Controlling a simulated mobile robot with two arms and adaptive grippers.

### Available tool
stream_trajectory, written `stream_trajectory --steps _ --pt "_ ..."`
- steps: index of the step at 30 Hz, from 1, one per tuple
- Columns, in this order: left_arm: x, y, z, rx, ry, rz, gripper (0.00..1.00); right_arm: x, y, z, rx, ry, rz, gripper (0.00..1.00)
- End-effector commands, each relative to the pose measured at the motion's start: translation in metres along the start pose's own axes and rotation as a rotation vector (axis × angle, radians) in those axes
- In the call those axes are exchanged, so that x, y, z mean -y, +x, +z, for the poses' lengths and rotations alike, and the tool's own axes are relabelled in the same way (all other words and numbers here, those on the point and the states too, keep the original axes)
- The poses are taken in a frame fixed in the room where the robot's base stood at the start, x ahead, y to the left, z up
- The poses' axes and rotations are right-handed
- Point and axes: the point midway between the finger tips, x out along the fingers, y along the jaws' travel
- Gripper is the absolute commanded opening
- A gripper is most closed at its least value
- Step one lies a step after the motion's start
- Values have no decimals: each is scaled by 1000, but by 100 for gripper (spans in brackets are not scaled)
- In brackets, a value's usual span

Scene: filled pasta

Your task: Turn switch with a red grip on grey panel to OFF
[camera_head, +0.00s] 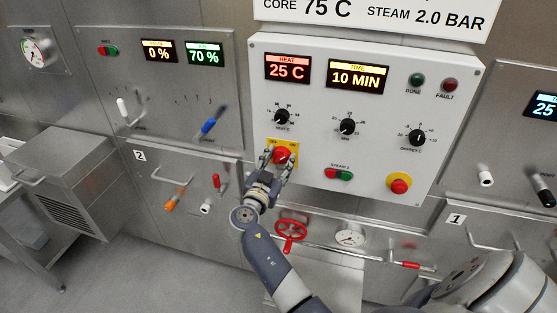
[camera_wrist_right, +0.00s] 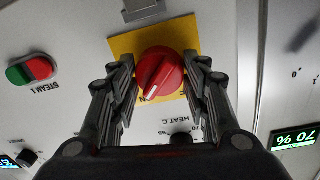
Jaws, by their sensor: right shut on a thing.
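The switch with the red grip (camera_head: 281,154) sits on a yellow plate at the lower left of the light grey panel (camera_head: 385,175). In the right wrist view the red grip (camera_wrist_right: 160,74) is round with a raised bar and a white mark. The mark points down-left in that view, toward lettering that reads ON, partly covered. My right gripper (camera_head: 281,157) is shut on the red grip, with one finger on each side; its fingers (camera_wrist_right: 163,84) also show in the right wrist view. My left gripper is not in view.
Black dials, including the time dial (camera_head: 348,126), sit above and right of the switch. A green-red button pair (camera_head: 338,174) and a red emergency button (camera_head: 399,183) are to its right. A red valve wheel (camera_head: 290,231) is below the panel.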

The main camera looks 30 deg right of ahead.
Motion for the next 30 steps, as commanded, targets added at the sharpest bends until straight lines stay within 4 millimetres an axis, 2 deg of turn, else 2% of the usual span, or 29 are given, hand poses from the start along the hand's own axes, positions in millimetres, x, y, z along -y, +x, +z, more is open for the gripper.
stream_trajectory --steps 8,14,20,30 --pt "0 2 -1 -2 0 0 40 0 1 0 0 -6 -2 19" --pt "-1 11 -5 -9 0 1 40 0 1 3 -4 -60 -3 19" --pt "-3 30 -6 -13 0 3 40 -1 1 4 -15 -188 -5 19" --pt "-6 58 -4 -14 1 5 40 -1 1 3 -36 -502 -7 19"
